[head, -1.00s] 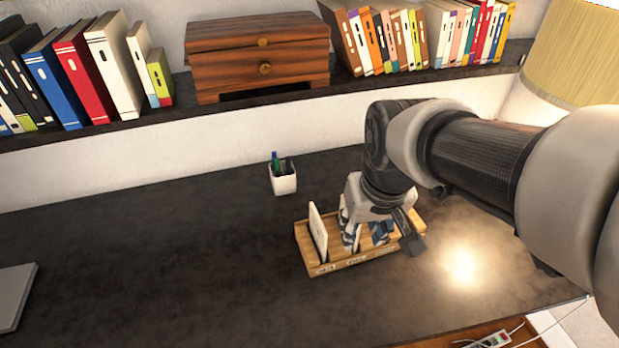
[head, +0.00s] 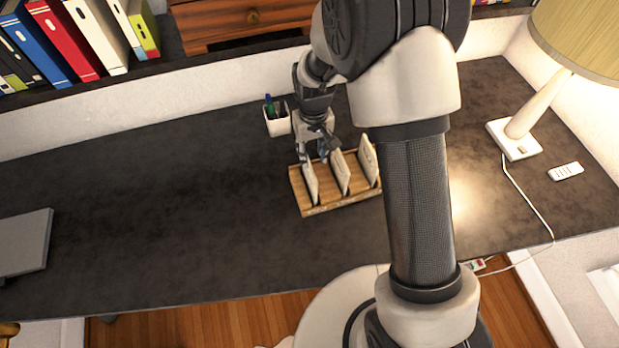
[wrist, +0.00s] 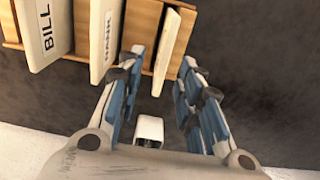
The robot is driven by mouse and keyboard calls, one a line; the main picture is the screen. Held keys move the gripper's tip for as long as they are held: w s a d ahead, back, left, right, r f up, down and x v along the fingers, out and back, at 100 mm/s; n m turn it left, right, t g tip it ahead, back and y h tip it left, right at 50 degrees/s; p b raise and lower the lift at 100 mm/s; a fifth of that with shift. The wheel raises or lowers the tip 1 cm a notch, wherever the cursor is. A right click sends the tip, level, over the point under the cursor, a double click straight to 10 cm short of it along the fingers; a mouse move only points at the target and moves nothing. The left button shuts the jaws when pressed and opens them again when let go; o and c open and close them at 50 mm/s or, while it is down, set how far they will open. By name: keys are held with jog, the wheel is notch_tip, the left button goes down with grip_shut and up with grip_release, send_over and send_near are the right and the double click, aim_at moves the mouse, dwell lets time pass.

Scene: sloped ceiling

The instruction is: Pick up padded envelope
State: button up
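A wooden sorter (head: 342,203) stands on the dark desk and holds three upright envelopes. The leftmost, a plain off-white envelope (head: 311,184), also shows in the wrist view (wrist: 173,45). No label shows on it, and I cannot confirm that it is the padded one. The middle envelope (head: 341,172) reads "BANK" in the wrist view (wrist: 106,38). The right envelope (head: 368,160) reads "BILL" there (wrist: 44,33). My gripper (head: 318,158) is at the sorter's back left. In the wrist view my gripper (wrist: 163,58) is open, its fingers either side of the plain envelope, with gaps visible.
A white pen cup (head: 277,121) stands just behind my gripper, and it shows between the fingers in the wrist view (wrist: 148,130). A laptop-like grey slab (head: 22,243) lies at the left. A lamp (head: 515,138) and a remote (head: 566,172) are at the right. The desk's left middle is clear.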

aim_at(310, 174)
jog(key=shift+a+f+b, duration=0.2)
jog(key=shift+f+b, duration=0.2)
jog(key=shift+f, duration=2.35)
jog(key=shift+a+f+b, duration=0.15)
jog(key=shift+f+b, duration=0.25)
jog(key=shift+f, duration=2.3)
grip_shut()
